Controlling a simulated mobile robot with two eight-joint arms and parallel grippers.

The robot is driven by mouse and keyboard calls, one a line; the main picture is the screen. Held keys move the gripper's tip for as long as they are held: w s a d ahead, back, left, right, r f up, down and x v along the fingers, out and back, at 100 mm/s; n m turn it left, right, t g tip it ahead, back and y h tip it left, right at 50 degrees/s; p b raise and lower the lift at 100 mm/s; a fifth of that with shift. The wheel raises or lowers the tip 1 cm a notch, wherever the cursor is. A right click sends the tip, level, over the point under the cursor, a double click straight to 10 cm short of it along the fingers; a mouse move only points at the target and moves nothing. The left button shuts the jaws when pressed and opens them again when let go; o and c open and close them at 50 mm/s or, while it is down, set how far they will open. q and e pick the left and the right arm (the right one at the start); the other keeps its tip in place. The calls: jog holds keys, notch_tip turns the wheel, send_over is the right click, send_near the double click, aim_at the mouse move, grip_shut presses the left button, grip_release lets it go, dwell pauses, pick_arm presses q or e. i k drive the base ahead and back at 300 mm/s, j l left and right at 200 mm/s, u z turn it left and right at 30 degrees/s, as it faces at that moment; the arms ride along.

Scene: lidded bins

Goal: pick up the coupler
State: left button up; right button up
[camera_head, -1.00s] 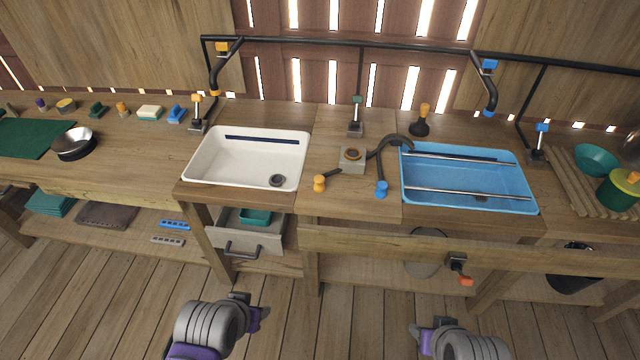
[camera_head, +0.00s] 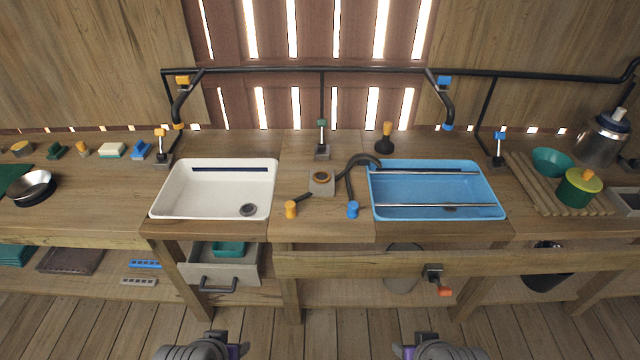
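No part is clearly marked as the coupler. A small grey block with a brown ring on top (camera_head: 321,182) sits on the wooden counter between the two basins. A black piece with an orange end (camera_head: 291,209) and another with a blue end (camera_head: 353,209) lie at the counter's front. My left gripper (camera_head: 240,346) and my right gripper (camera_head: 398,348) are at the bottom edge, well short of the counter and apart from everything. Their fingers are too small and cut off to judge.
A white basin (camera_head: 156,206) is left of the block, a blue basin (camera_head: 500,212) right. An open drawer (camera_head: 240,274) juts out below. A front rail (camera_head: 350,264) carries an orange-handled valve (camera_head: 440,285). Black pipes (camera_head: 330,70) run behind. The floor in front is clear.

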aim_at(291, 213)
jog(key=i+z, duration=0.45)
jog(key=i, duration=0.45)
